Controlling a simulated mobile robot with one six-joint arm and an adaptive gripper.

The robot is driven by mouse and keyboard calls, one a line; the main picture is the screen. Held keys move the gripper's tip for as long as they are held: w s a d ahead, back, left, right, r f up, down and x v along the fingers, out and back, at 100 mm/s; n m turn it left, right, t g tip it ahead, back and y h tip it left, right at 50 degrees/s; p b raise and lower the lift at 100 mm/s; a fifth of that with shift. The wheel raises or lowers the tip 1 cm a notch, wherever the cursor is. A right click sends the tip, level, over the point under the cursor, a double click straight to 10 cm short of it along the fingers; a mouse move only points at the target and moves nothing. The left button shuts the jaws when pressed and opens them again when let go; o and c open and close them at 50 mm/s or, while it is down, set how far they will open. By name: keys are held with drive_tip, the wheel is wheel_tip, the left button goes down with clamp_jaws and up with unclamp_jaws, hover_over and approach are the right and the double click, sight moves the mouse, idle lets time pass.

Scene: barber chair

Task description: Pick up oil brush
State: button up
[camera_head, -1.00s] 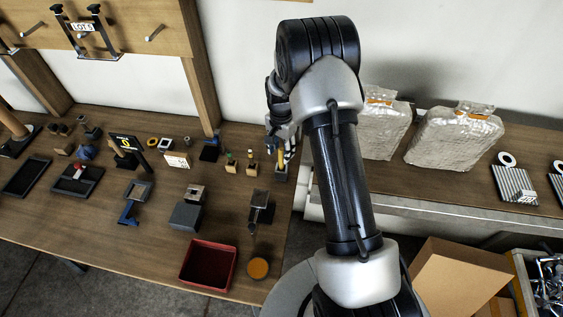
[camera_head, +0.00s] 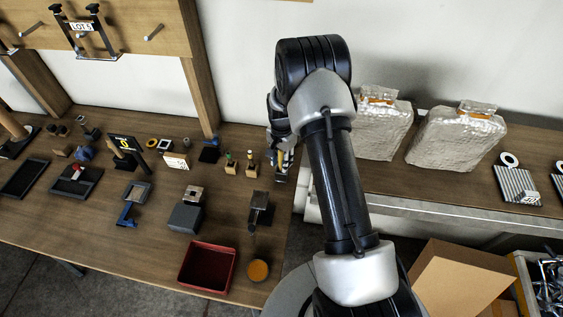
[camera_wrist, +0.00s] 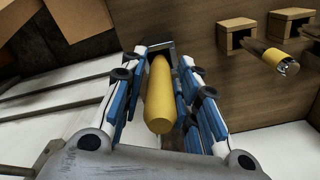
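A yellow handle (camera_wrist: 160,98), which appears to belong to the oil brush, stands between the two fingers of my gripper (camera_wrist: 163,68) in the wrist view. Narrow gaps seem to show beside the handle, so the fingers look open around it. The handle's far end is at a dark metal holder (camera_wrist: 174,45); its bristles are hidden. In the head view my gripper (camera_head: 281,155) is at the right end of the wooden workbench, largely behind my arm. Only a small yellow part of the handle shows there.
Two small wooden blocks holding bottle-like items (camera_head: 231,168) stand just left of my gripper. A red tray (camera_head: 207,267) and an orange round tin (camera_head: 258,270) lie nearer the front edge. Wrapped packages (camera_head: 455,137) stand on the right bench. The wall rises behind.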

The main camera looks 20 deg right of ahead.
clamp_jaws()
wheel_tip(320, 180, up, 20)
drive_tip(key=p, duration=0.3)
idle(0.4)
